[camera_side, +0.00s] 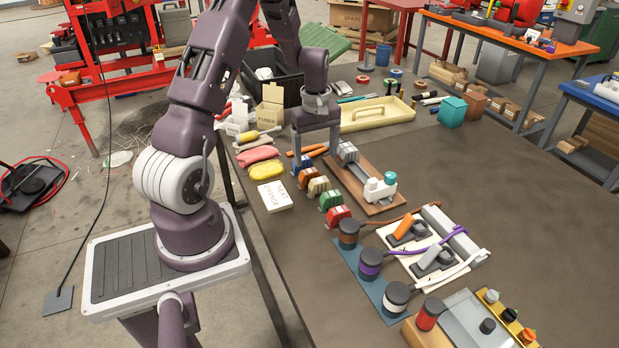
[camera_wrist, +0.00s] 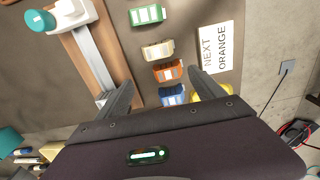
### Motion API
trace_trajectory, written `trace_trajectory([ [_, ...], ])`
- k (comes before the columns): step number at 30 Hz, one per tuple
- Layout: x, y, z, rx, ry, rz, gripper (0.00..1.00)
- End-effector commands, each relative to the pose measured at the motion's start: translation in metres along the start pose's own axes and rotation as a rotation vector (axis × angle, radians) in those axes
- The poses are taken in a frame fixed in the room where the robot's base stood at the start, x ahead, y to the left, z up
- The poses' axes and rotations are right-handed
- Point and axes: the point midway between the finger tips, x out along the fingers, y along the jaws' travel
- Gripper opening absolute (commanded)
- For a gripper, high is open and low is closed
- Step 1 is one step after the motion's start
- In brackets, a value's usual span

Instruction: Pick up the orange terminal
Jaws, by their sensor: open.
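The orange terminal (camera_wrist: 168,71) stands in a row of small terminals on the bench, between a tan one (camera_wrist: 157,50) and a blue one (camera_wrist: 172,95). It also shows in the side view (camera_side: 307,177). A green terminal (camera_wrist: 147,15) is further along the row, and a red one (camera_side: 338,216) ends it in the side view. My gripper (camera_wrist: 163,84) is open and empty above the row. In the wrist view its fingers appear on either side of the row, near the orange and blue terminals. Its exact height above them is hard to tell.
A card reading NEXT ORANGE (camera_wrist: 216,48) lies beside the row. A rail on a wooden board (camera_side: 374,207) lies on the other side, with a white and teal part (camera_side: 380,187). A yellow thing (camera_side: 266,170) lies near the card.

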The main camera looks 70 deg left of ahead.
Motion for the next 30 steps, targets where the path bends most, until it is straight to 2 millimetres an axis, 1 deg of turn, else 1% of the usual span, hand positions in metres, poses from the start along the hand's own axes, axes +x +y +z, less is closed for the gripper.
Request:
trace_trajectory([
  [1, 0.011, -0.003, -0.006, -0.034, -0.007, -0.01, 0.78],
  [3, 0.022, -0.005, -0.01, -0.057, -0.01, -0.017, 0.78],
  [8, 0.044, -0.008, -0.011, -0.058, -0.012, -0.019, 0.78],
  [12, 0.07, -0.014, -0.015, -0.057, -0.013, -0.019, 0.78],
  [15, 0.085, -0.013, -0.014, -0.054, -0.012, -0.018, 0.78],
  [18, 0.089, -0.013, -0.014, -0.054, -0.011, -0.017, 0.78],
  [23, 0.089, -0.013, -0.014, -0.053, -0.01, -0.017, 0.78],
  [24, 0.089, -0.013, -0.014, -0.053, -0.01, -0.017, 0.7],
  [26, 0.088, -0.013, -0.014, -0.053, -0.01, -0.017, 0.59],
  [30, 0.088, -0.013, -0.014, -0.053, -0.01, -0.017, 0.31],
])
